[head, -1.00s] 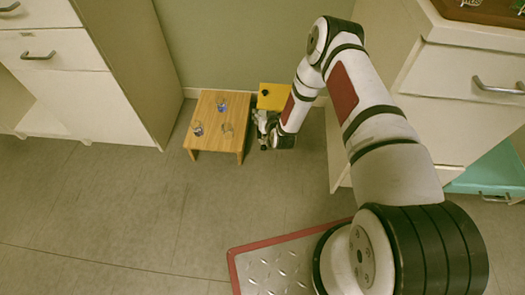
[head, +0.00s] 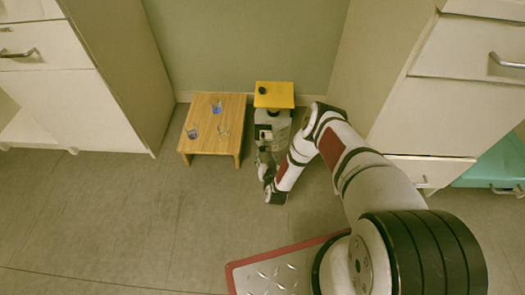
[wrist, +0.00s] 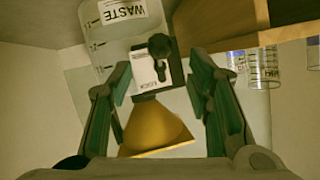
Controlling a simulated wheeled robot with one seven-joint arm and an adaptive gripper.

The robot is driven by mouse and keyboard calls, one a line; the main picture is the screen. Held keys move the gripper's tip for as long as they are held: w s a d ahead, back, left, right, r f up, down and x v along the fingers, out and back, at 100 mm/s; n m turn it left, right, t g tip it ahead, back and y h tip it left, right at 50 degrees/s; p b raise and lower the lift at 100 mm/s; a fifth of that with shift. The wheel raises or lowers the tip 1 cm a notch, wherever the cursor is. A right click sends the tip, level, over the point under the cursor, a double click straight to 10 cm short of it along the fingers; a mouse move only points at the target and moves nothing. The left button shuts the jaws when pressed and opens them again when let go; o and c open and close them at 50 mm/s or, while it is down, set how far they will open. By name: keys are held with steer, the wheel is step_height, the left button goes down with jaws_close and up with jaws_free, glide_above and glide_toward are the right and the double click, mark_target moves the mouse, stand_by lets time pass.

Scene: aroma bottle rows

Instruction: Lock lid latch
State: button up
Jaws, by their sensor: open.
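A grey container (head: 285,122) with a flat yellow lid (head: 281,97) stands on the floor in the head view. A small black knob (head: 262,90) is on the lid's far left part. My gripper (head: 265,138) is in front of the container, below lid level. In the wrist view my open gripper (wrist: 155,82) has its fingers spread apart. A dark latch-like part (wrist: 159,47) and a white label (wrist: 149,72) show between them, with a yellow piece (wrist: 155,128) below. A translucent wall marked WASTE (wrist: 122,10) is behind. I cannot tell whether the fingers touch anything.
A low wooden table (head: 205,145) with a few small glass vessels (head: 216,106) stands close left of the container. White cabinets stand at left (head: 60,85) and right (head: 425,115). The wall is close behind.

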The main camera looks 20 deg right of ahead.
mark_target(263, 150)
steer(key=b+x, duration=0.3)
steer(key=x, duration=0.5)
steer(key=shift+w+b, duration=0.15)
steer(key=shift+b, duration=0.15)
jaws_close()
